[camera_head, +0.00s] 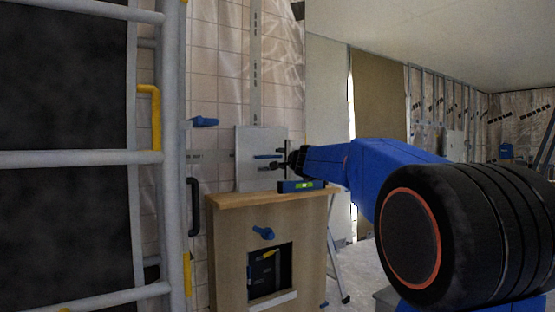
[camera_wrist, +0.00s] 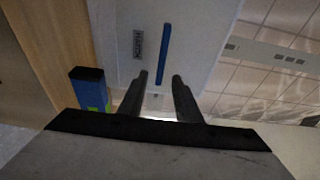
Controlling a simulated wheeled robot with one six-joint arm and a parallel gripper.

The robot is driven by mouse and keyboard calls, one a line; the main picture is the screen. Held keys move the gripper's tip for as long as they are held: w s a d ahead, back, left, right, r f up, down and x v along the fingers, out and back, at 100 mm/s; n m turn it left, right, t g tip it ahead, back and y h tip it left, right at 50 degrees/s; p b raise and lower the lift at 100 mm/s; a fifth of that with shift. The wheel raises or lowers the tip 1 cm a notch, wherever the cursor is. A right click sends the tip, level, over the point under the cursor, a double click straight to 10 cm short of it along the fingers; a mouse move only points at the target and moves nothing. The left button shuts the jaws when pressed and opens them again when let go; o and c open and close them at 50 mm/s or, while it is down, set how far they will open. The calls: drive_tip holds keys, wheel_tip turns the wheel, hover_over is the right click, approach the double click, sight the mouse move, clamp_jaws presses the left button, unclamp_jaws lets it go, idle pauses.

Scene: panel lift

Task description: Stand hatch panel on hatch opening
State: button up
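The hatch panel (camera_head: 249,145) is a pale grey board standing upright on the wooden cabinet's top, against the tiled wall. In the wrist view the panel (camera_wrist: 195,25) fills the upper middle, with a blue bar handle (camera_wrist: 163,50) and a dark label. My gripper (camera_head: 278,162) is in front of the panel. In the wrist view my gripper (camera_wrist: 160,76) has its fingers apart, one on each side of the handle's lower end; contact cannot be told. The hatch opening (camera_head: 268,285) is a dark square hole low in the cabinet front, with a pale ledge below.
A blue spirit level (camera_head: 303,185) lies at the cabinet top's (camera_head: 235,199) front edge, close below my arm; it also shows in the wrist view (camera_wrist: 90,88). A blue knob (camera_head: 263,233) juts out above the opening. A grey ladder-like frame (camera_head: 172,200) stands at left.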

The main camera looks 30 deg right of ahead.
drive_tip(key=s+a, duration=0.2)
drive_tip(key=s, duration=0.9)
drive_tip(key=shift+s+a, duration=0.15)
drive_tip(key=shift+s, duration=0.25)
